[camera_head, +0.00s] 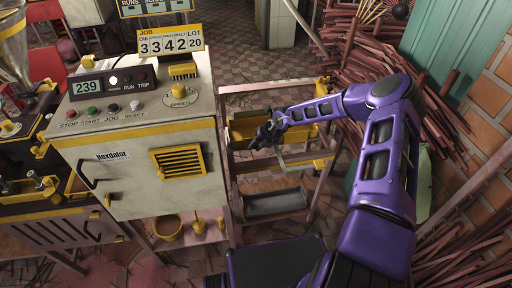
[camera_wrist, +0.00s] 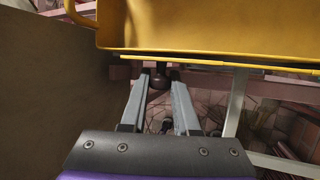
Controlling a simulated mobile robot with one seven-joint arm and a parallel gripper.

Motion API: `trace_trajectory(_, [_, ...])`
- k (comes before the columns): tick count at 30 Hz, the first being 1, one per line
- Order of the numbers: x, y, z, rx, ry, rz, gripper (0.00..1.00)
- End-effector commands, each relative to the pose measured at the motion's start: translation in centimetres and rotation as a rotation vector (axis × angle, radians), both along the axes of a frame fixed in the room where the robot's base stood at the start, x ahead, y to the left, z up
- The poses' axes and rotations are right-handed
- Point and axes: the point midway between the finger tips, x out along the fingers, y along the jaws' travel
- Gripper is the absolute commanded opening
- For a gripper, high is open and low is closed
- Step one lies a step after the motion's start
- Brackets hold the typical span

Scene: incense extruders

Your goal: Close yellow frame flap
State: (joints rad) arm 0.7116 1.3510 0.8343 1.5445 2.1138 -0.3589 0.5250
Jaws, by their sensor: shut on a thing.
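The yellow flap (camera_head: 243,131) is a wide panel in the metal frame to the right of the cream machine. In the wrist view the yellow flap (camera_wrist: 215,28) fills the top, its lower edge running across just above my fingers. My gripper (camera_head: 268,133) is at the flap's front in the head view, partly covering it. In the wrist view my gripper (camera_wrist: 160,76) has its two grey fingers around a small dark knob (camera_wrist: 160,83) just below the flap's edge. Whether the knob joins the flap is hard to tell.
The cream machine (camera_head: 135,150) stands close at the left, and its side wall (camera_wrist: 50,90) is near my gripper in the wrist view. A grey tray (camera_head: 275,203) sits low in the metal frame. Incense sticks (camera_head: 345,60) are piled behind and right.

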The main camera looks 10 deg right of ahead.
Motion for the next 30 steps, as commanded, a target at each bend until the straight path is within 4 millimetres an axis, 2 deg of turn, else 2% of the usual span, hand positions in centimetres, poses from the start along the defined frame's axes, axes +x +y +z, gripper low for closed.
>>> trace_trajectory(14, [-0.03, 0.01, -0.12, -0.001, 0.012, 0.001, 0.0])
trace_trajectory(15, [-0.03, 0.01, -0.12, -0.001, 0.012, 0.001, 0.34])
trace_trajectory(19, [-0.03, 0.02, -0.1, -0.001, 0.012, 0.001, 0.58])
trace_trajectory(30, [-0.11, -0.18, 0.32, -0.001, 0.01, 0.0, 0.58])
